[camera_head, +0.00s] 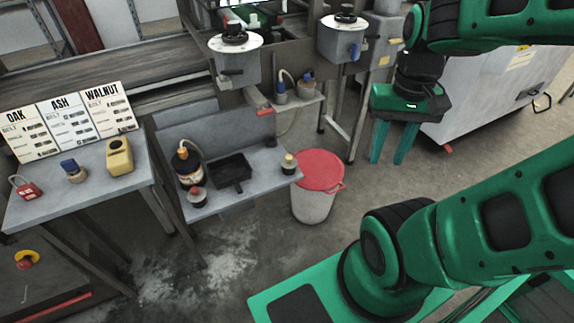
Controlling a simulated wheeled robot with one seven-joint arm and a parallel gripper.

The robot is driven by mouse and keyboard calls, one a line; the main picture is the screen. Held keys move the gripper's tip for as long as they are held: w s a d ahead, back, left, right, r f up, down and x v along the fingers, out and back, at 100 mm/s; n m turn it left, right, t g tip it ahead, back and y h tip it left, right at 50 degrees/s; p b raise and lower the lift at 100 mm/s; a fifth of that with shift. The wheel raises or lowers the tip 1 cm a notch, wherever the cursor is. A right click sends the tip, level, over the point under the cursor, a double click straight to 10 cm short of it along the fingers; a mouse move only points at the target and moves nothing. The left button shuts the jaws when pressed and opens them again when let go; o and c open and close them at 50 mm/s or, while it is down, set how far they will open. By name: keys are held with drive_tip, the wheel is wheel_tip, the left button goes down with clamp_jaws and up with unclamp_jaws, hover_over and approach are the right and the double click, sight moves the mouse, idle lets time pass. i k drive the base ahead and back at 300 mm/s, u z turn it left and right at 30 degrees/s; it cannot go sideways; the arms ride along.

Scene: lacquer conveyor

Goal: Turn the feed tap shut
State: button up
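My gripper (388,158) hangs at the upper right with its two green fingers pointing down, apart and with nothing between them. No part is labelled as the feed tap, and I cannot tell for certain which it is. A small red handle (265,112) sticks out below the machine frame, left of my gripper and well apart from it. A blue handle (355,50) is on the right grey box (341,42), also apart from my gripper. A black knob on a white dial (235,34) tops the left grey box (236,66).
A lower shelf (258,176) holds bottles and a black tray (231,171). A red-lidded bucket (318,172) stands on the floor. A side table (92,170) carries OAK, ASH and WALNUT cards (70,122). A grey cabinet (480,100) stands behind my gripper.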

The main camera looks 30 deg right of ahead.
sight(354, 49)
drive_tip(key=k, duration=1.2)
drive_tip(key=z, duration=0.7)
drive_tip(key=i, duration=0.95)
drive_tip(key=z, duration=0.1)
